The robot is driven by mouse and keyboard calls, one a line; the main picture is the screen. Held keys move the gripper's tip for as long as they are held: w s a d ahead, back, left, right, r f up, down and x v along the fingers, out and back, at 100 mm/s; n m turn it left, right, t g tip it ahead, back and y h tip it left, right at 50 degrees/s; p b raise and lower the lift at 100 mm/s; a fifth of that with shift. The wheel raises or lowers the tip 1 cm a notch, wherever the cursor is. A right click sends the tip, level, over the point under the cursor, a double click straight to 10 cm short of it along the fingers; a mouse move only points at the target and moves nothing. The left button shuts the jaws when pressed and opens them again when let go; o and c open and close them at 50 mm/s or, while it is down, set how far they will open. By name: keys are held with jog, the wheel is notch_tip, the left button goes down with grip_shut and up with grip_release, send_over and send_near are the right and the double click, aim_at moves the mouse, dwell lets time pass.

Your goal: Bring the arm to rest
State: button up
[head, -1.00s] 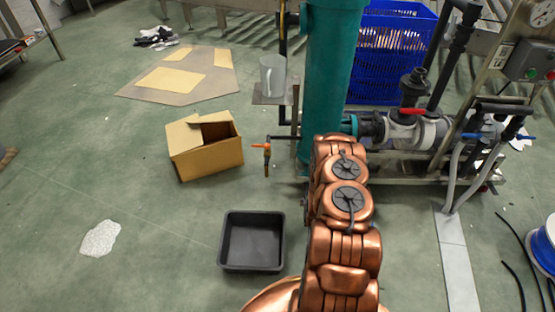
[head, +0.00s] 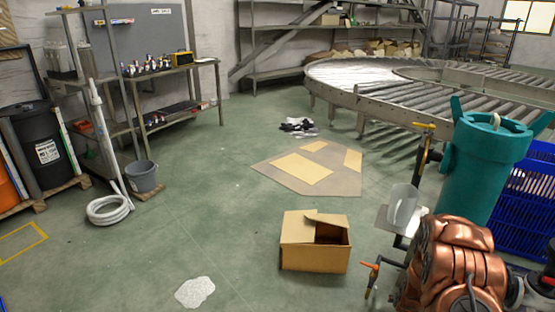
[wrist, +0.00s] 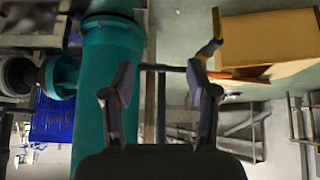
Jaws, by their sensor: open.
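My copper arm stands at the lower right of the head view, in front of the teal cylinder (head: 487,165), and covers part of it. The head view does not show my gripper's jaws. In the wrist view my gripper (wrist: 160,75) is open, its two dark fingers spread apart with nothing held between them. The teal cylinder (wrist: 110,90) stands behind the left finger. A dark horizontal pipe (wrist: 162,67) shows between the fingertips. I cannot tell how far it is from them.
An open cardboard box (head: 315,250) stands on the floor left of my arm. A clear jug (head: 402,208) stands on a small shelf beside the cylinder. An orange-handled valve (head: 371,266) juts out near my arm. The floor at left centre is mostly clear.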

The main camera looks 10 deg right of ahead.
jog(key=s+a+r+n+g+y+p, duration=0.1)
jog(key=s+a+r+p, duration=0.25)
jog(key=a+r, duration=0.65)
jog(key=s+a+r+n+g+y+p, duration=0.1)
jog(key=s+a+r+g+p, duration=0.3)
jog(key=r, duration=1.2)
jog(key=s+a+r+n+t+y+p, duration=0.1)
jog(key=a+r+p, duration=0.45)
jog(key=r, duration=0.75)
jog(key=s+a+r+n+g+p, duration=0.1)
jog(key=s+a+r+p, duration=0.2)
jog(key=s+r, duration=0.5)
jog(key=s+a+r+g+p, duration=0.1)
jog(key=s+a+r+p, duration=0.3)
jog(key=s, duration=0.6)
jog(key=s+a+r+n+g+y+p, duration=0.1)
jog(key=s+a+r+g+p, duration=0.1)
jog(key=s+a+r, duration=0.4)
jog(key=s+r+p, duration=0.1)
jog(key=s+r, duration=0.2)
jog(key=r, duration=0.2)
jog(key=shift+s+a+r+n, duration=0.2)
jog(key=shift+s+r+n, duration=0.1)
jog(key=shift+s+r, duration=0.05)
